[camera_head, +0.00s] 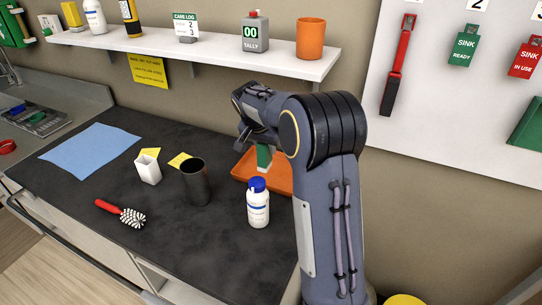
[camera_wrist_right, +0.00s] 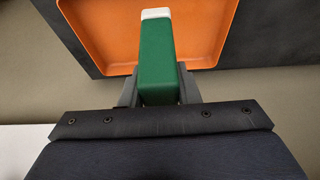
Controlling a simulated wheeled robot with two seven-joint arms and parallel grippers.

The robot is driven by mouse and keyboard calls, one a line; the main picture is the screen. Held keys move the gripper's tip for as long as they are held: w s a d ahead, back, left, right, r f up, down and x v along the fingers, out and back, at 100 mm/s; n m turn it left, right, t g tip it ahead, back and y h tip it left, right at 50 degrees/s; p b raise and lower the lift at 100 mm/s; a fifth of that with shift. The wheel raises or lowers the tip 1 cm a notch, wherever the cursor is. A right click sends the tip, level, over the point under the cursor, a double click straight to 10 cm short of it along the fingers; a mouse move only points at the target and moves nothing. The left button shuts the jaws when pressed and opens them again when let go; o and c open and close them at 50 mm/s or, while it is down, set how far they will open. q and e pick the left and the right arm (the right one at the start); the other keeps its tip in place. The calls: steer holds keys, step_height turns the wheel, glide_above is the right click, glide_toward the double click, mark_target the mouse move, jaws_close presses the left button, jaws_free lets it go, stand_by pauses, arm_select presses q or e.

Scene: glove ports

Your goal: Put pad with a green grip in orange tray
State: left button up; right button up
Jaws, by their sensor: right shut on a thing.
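The pad with a green grip (camera_head: 264,156) is held by my right gripper (camera_head: 260,143) over the orange tray (camera_head: 279,181). In the right wrist view the pad's green grip (camera_wrist_right: 157,62) sits between the fingers of the right gripper (camera_wrist_right: 158,92), and its white end points into the orange tray (camera_wrist_right: 103,35). I cannot tell whether the pad touches the tray floor. No other thing shows in the visible part of the tray. My right arm hides part of the tray in the head view. My left gripper is not in view.
A white bottle with a blue cap (camera_head: 258,203) stands just in front of the tray. A dark cup (camera_head: 196,182), a white holder (camera_head: 148,168), a red-handled brush (camera_head: 123,214) and a blue cloth (camera_head: 90,149) are to the left. A shelf (camera_head: 220,58) runs above.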

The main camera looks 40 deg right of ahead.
mark_target(271, 158)
steer(key=shift+d+f, duration=0.85)
steer(key=shift+f, duration=0.1)
step_height(271, 158, down, 3)
steer(key=shift+d+f+p, duration=0.1)
steer(key=shift+d+p, duration=0.05)
steer(key=shift+p, duration=0.45)
steer(key=shift+f, duration=0.15)
steer(key=shift+f, duration=0.1)
steer(key=shift+f, duration=0.15)
steer(key=o, duration=1.1)
steer(key=shift+c, duration=0.2)
